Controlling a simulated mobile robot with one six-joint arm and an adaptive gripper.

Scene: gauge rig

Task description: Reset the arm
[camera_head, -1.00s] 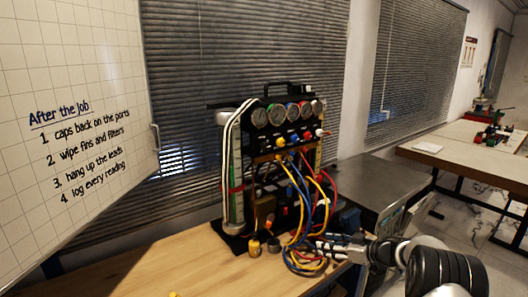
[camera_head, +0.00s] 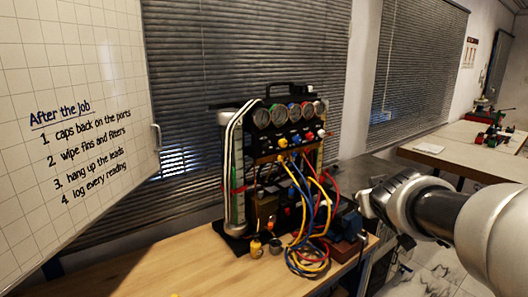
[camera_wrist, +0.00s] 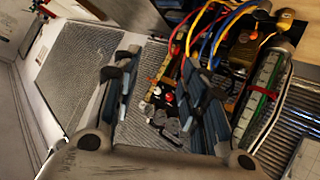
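My gripper (camera_wrist: 158,68) is open in the wrist view, its two dark fingers spread with nothing held between them. In the head view my arm comes in from the right edge, and the gripper end (camera_head: 376,203) is to the right of the gauge rig, apart from the hoses; its fingers are not clear there. The gauge rig (camera_head: 290,138) stands upright on the wooden bench, with a row of round gauges and red, yellow and blue hoses (camera_head: 312,215) hanging down its front. In the wrist view the rig's hoses (camera_wrist: 222,30) appear tilted, beyond the fingers.
The wooden bench (camera_head: 150,268) is mostly clear left of the rig. Small yellow and dark caps (camera_head: 256,247) stand at its base. A whiteboard (camera_head: 75,80) stands on the left, window blinds (camera_head: 230,60) behind. Another table (camera_head: 480,155) is at the far right.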

